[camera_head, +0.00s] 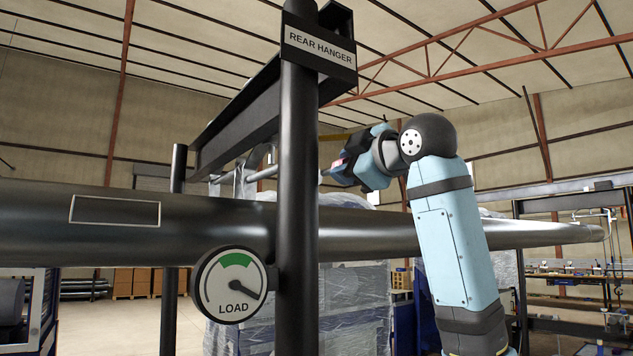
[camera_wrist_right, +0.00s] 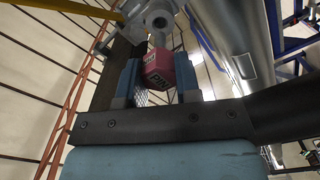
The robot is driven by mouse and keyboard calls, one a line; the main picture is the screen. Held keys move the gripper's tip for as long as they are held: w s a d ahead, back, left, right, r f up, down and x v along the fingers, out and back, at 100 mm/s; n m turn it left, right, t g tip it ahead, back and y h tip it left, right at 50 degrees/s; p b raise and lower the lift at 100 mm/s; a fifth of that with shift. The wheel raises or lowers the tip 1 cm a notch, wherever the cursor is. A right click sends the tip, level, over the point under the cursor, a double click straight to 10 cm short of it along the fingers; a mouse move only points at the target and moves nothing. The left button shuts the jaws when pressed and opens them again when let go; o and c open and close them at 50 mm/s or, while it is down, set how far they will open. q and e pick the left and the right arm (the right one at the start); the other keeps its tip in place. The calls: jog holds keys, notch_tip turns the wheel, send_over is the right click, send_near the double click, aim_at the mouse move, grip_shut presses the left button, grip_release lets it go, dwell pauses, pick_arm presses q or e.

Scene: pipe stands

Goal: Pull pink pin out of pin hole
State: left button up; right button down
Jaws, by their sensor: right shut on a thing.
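The pink pin (camera_wrist_right: 160,68) shows in the right wrist view as a pink block-shaped head with a dark label, between the two blue fingers of my right gripper (camera_wrist_right: 158,82). The gripper is shut on this head. A grey metal fitting with a round eye (camera_wrist_right: 159,22) is just beyond the pin. How far the pin's shank sits in its hole is hidden. In the head view my right gripper (camera_head: 332,171) is right of the black post, with a bit of the pink pin (camera_head: 338,163) showing. My left gripper is not in view.
A black post (camera_head: 298,200) with a "REAR HANGER" sign (camera_head: 320,47) stands in front. A load gauge (camera_head: 232,285) is fixed to it, its needle pointing lower right. A long dark pipe (camera_head: 115,222) runs across below my right gripper. Wrapped pallets (camera_head: 355,305) stand behind.

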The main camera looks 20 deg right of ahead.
jog(key=shift+s+d, duration=0.1)
jog(key=shift+s, duration=0.05)
jog(key=s+d+r, duration=0.2)
jog(key=s+r, duration=0.1)
jog(key=s, duration=0.2)
jog(key=shift+s+p, duration=0.35)
jog(key=shift+s, duration=0.05)
